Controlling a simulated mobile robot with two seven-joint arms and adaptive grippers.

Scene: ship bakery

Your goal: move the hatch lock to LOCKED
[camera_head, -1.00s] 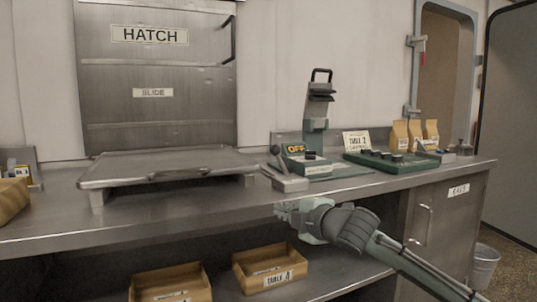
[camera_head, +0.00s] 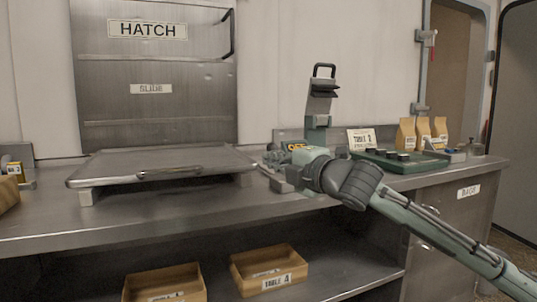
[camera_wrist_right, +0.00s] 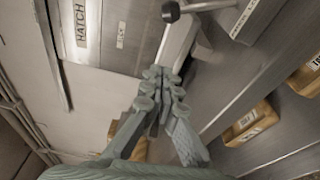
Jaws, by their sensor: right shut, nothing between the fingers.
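The hatch (camera_head: 155,105) is a closed steel panel marked HATCH, with a dark handle at its right edge. A small grey block (camera_head: 280,186) stands on the counter right of the tray; it may be the lock, but its marking is not legible. My right gripper (camera_head: 274,160) is at this block, shut and empty, and hides part of it. In the wrist view, a dark ball knob on a metal rod (camera_wrist_right: 171,11) lies beyond the shut fingertips (camera_wrist_right: 163,76), apart from them. My left gripper is out of view.
A raised steel tray (camera_head: 160,165) stands before the hatch. Behind my right gripper is a dark-handled device (camera_head: 322,95) with an OFF sign, partly covered. A green board (camera_head: 400,163) and paper bags (camera_head: 405,134) stand to the right. Two card boxes (camera_head: 270,271) sit on the lower shelf.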

